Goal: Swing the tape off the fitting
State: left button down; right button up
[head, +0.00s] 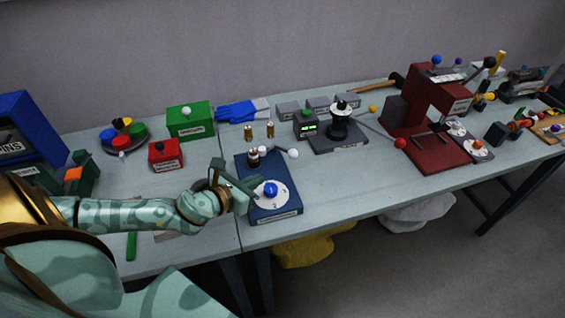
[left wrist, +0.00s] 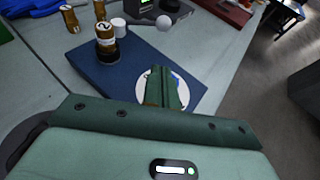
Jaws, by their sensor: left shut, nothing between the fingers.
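A blue base plate (head: 291,207) stands near the table's front edge; it also shows in the left wrist view (left wrist: 118,80). A dark and copper-coloured fitting (head: 253,157) stands upright at its back left and shows in the left wrist view (left wrist: 106,43). A lever with a white ball end (head: 293,153) lies beside it, pointing right. A white dial (head: 279,197) with a blue knob (head: 271,188) sits at the front. My left gripper (head: 252,189) is shut and empty above the dial, apart from the fitting. No tape can be made out clearly. My right gripper is out of view.
Two brass cylinders (head: 259,131) stand behind the plate. A red box (head: 165,155) and green box (head: 190,121) are to the left. A grey device with a black column (head: 339,125) and a long red-ended lever (head: 399,143) is to the right. The table front right of the plate is clear.

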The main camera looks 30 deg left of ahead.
aim_at(293, 154)
pick_arm(q)
jog(key=b+x, duration=0.1)
jog(key=x, duration=0.6)
jog(key=shift+w+f, duration=0.15)
jog(key=shift+w, duration=0.1)
jog(key=w, duration=0.2)
jog(key=shift+w+d+r, duration=0.15)
jog(key=shift+w+r, duration=0.15)
jog(key=shift+w+d+r, duration=0.1)
jog(key=shift+w, duration=0.7)
